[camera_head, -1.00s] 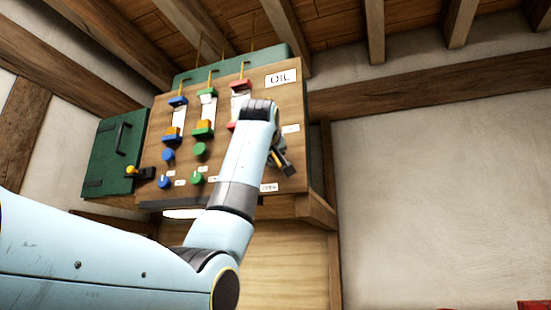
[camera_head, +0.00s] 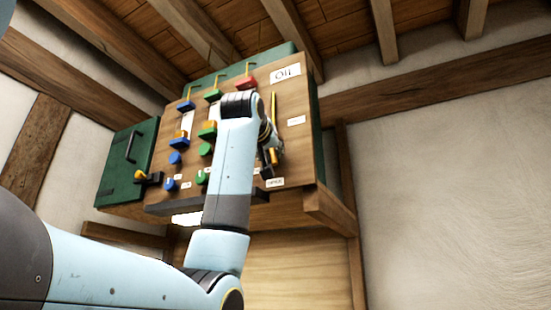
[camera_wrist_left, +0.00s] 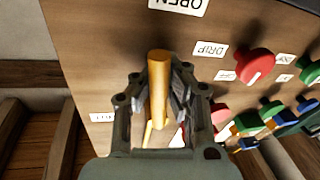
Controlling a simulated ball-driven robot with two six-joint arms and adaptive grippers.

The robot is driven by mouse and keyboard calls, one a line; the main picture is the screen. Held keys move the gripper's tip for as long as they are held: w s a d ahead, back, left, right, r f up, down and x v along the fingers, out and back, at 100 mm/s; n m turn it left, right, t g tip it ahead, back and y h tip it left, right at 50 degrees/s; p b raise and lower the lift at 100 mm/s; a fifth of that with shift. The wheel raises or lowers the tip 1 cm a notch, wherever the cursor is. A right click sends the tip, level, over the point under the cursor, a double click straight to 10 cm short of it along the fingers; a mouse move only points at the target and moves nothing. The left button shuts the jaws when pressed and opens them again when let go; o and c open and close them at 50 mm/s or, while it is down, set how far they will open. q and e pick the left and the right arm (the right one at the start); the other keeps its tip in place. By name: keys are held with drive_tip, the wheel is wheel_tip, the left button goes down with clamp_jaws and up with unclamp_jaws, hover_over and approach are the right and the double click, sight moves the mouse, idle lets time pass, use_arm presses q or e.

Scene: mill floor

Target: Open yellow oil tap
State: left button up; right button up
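The yellow oil tap handle (camera_wrist_left: 158,90) is a thick yellow bar on the wooden panel, in the middle of the left wrist view. My left gripper (camera_wrist_left: 160,88) has its dark fingers close on both sides of the bar and appears shut on it. In the head view the left gripper (camera_head: 268,158) is at the panel's lower right, with a bit of yellow tap (camera_head: 274,155) beside its fingers. My forearm hides part of the panel. An OPEN label (camera_wrist_left: 179,5) is at the top of the wrist view. My right gripper is not in view.
The wooden panel (camera_head: 300,150) bears an OIL sign (camera_head: 286,73), a thin yellow rod (camera_head: 273,108), a red block (camera_head: 246,84), and blue and green knobs. A red knob (camera_wrist_left: 255,66) is right of the tap in the wrist view. A green door (camera_head: 127,165) adjoins the panel's left.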

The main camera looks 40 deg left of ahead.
use_arm(q)
drive_tip(key=o, duration=0.4)
drive_tip(key=shift+s+d+r, duration=0.2)
drive_tip(key=shift+s+r, duration=0.15)
drive_tip(key=shift+s, duration=0.3)
drive_tip(key=shift+o, duration=1.4)
drive_tip(key=shift+w+a+f, duration=0.1)
drive_tip(key=shift+w+f, duration=0.05)
drive_tip(key=shift+w, duration=0.15)
drive_tip(key=shift+s, duration=0.15)
drive_tip(key=v, duration=1.1)
drive_tip(key=shift+s+f, duration=0.2)
drive_tip(key=shift+s, duration=0.05)
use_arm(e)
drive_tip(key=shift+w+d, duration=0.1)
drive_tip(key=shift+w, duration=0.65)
